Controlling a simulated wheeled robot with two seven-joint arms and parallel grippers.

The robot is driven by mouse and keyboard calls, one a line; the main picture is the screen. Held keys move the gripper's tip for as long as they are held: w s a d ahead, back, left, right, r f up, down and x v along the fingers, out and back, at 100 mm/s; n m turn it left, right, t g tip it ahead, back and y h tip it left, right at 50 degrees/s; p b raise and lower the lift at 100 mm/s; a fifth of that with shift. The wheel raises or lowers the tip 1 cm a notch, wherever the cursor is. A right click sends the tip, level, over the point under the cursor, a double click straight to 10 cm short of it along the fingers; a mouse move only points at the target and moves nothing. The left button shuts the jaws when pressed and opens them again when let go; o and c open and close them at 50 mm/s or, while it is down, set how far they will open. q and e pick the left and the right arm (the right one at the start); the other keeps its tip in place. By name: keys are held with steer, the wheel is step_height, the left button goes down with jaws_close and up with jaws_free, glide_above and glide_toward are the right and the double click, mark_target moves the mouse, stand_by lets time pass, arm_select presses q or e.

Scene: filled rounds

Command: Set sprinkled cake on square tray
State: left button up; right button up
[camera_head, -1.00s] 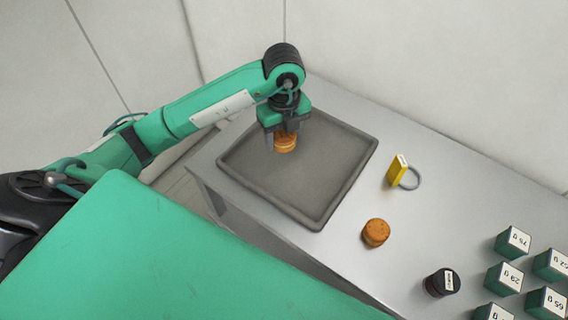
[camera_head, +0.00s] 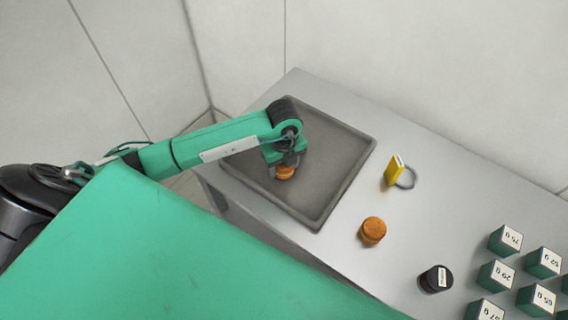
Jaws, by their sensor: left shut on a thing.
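My left gripper (camera_head: 285,172) points down over the square tray (camera_head: 338,165), a dark grey tray with a raised rim. It is shut on a small orange-brown round cake (camera_head: 286,173), held low over the left part of the tray floor. I cannot tell whether the cake touches the tray. The gripper hides much of the cake's top. A second orange-brown round cake (camera_head: 373,230) with small specks on it stands on the table to the right of the tray. My right gripper is not in view.
The grey table (camera_head: 440,215) also bears a yellow padlock-like tag with a ring (camera_head: 394,171), a black labelled cylinder (camera_head: 435,279) and several green weight-marked cubes (camera_head: 505,240) at the right. The tray's right part is bare. Walls stand behind the table.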

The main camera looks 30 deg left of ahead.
arm_select(q)
steer(key=shift+f, duration=0.15)
steer(key=o, duration=0.7)
steer(key=shift+r, duration=0.6)
step_height(320, 180, up, 10)
steer(key=b, duration=0.3)
steer(key=shift+f, duration=0.15)
steer(key=shift+r, duration=0.75)
